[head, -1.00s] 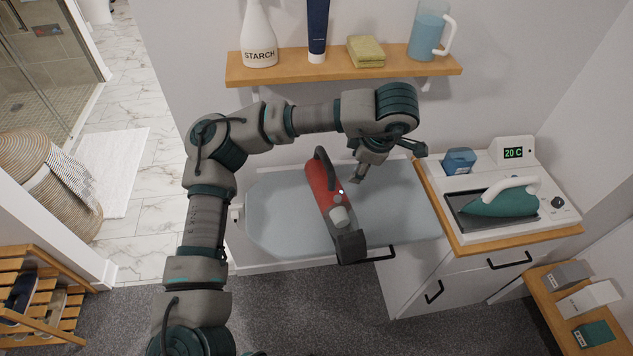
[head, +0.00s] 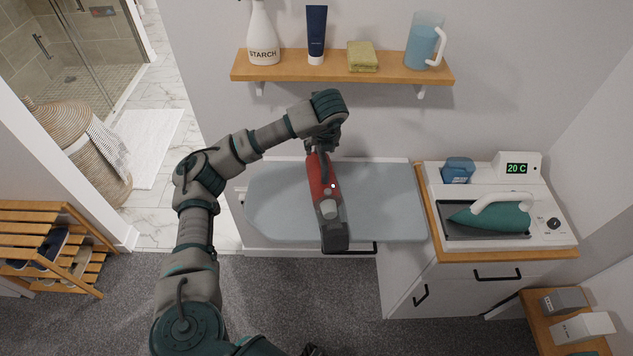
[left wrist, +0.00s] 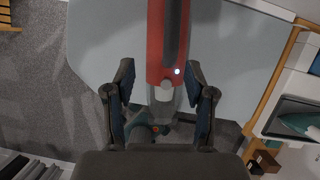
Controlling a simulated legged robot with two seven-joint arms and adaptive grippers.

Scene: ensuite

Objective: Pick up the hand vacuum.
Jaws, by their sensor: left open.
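The hand vacuum (head: 318,178) has a red body, a dark handle and a grey, dark-ended front. It lies on the grey-blue ironing board (head: 385,205), its dark end toward the board's near edge. My left gripper (head: 324,148) is over the vacuum's far end in the head view, its fingers mostly hidden by the wrist. In the left wrist view, the open fingers (left wrist: 161,95) are on either side of the vacuum (left wrist: 155,45), with gaps between them and its body. The vacuum's lower part is partly hidden there. My right gripper is not clearly visible.
A wooden shelf (head: 290,72) above the board holds a starch bottle (head: 262,35), a tube, a sponge and a blue jug (head: 424,42). A cabinet at right carries a teal iron (head: 490,217) on its tray. The board beside the vacuum is clear.

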